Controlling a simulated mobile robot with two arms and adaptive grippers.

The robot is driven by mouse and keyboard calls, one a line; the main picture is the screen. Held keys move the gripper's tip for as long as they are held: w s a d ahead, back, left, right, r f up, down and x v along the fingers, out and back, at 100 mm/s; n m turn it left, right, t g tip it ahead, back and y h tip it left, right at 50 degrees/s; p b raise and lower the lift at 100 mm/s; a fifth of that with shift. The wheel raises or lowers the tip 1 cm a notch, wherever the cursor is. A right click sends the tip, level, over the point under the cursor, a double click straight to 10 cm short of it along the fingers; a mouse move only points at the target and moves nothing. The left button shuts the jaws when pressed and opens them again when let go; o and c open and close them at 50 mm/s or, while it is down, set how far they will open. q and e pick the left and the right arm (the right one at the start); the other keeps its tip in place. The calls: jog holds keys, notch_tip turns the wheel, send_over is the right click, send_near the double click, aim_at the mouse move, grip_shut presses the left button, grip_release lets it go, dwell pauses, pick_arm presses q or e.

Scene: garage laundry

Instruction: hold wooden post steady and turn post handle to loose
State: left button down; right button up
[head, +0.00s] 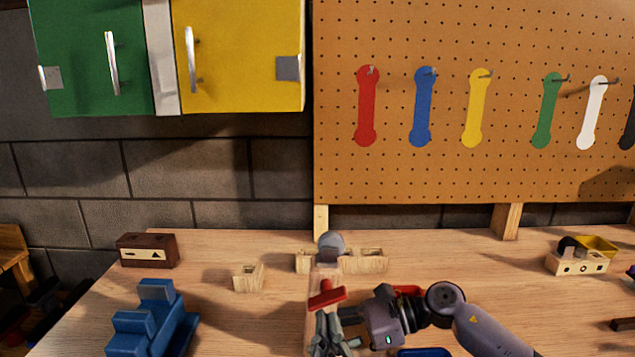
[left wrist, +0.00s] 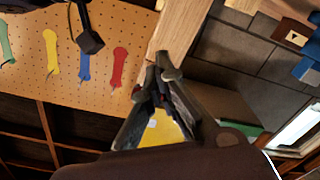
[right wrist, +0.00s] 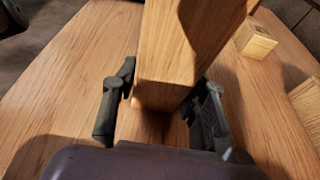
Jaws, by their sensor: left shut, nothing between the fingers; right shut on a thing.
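The wooden post (head: 318,280) stands on the workbench, with a red handle (head: 327,293) on its side. A grey rounded piece (head: 331,244) shows at its top. My right gripper (head: 330,338) is low at the post, below the handle. In the right wrist view the post (right wrist: 170,50) sits between the fingers of this gripper (right wrist: 166,82), which is shut on it. My left gripper (left wrist: 163,75) is shut and empty in the left wrist view, its tips near a wooden upright (left wrist: 182,30) that looks like the post. It is not clearly seen in the head view.
Small wooden blocks (head: 248,277) lie around the post. A blue stepped block (head: 152,322) and a brown box (head: 148,250) stand to the left. A wooden piece with a yellow part (head: 577,263) is at the right. The pegboard (head: 450,165) rises behind. Bench between them is clear.

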pick_arm(q)
jog(key=shift+d, duration=0.25)
jog(key=shift+d+r, duration=0.4)
jog(key=shift+d, duration=0.2)
jog(key=shift+d+r, duration=0.25)
jog(key=shift+d+f, duration=0.1)
dwell(0.4)
jog(key=s, duration=0.6)
jog(key=shift+d, duration=0.4)
jog(key=shift+f, duration=0.1)
